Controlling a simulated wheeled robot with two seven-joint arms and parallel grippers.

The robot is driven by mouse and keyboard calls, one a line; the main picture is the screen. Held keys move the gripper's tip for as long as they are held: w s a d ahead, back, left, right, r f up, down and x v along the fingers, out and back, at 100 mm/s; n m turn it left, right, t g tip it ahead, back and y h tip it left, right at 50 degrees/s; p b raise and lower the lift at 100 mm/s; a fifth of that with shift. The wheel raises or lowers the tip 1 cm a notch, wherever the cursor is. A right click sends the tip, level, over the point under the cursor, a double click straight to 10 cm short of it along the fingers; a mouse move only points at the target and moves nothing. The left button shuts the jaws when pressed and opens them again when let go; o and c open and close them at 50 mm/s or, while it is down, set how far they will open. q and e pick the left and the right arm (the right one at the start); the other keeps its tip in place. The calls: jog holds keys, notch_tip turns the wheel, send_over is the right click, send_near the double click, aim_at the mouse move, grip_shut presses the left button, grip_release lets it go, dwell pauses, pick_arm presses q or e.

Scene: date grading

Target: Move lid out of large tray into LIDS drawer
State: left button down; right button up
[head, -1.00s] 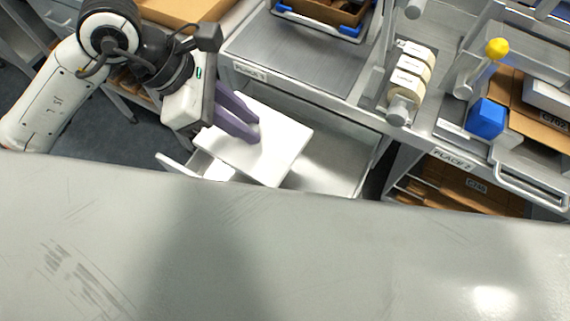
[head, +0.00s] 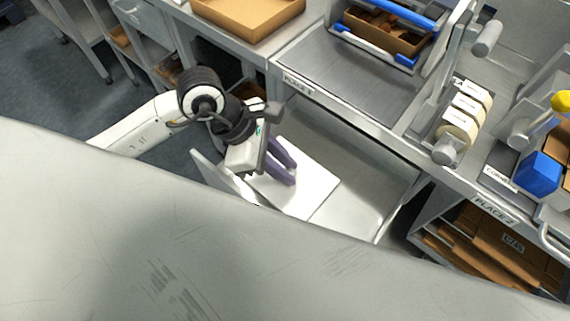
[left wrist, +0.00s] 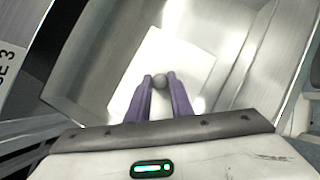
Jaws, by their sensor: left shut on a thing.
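The white square lid (head: 312,188) is at the open drawer (head: 355,165) below the bench edge. My left gripper (head: 288,172) is over the lid with its purple fingers pointing down at it. In the left wrist view the fingers (left wrist: 159,92) are shut on a small grey round knob (left wrist: 159,81) in the middle of the lid (left wrist: 178,57). The lid is within the walls of the metal drawer (left wrist: 110,50) there. I cannot tell whether it touches the drawer floor. My right gripper is not in view. The large tray cannot be made out.
A bench marked PLACE 3 (head: 300,84) stands above the drawer. A cardboard tray (head: 250,14) and a blue-handled crate (head: 385,25) are at the back. A blue block (head: 539,171) and cream rollers (head: 461,122) are at the right. A large grey surface (head: 150,240) fills the foreground.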

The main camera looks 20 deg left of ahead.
pick_arm(q)
jog(key=c, duration=1.6)
grip_release()
jog(key=shift+o, duration=0.2)
jog(key=v, duration=1.2)
jog(key=shift+r, duration=0.1)
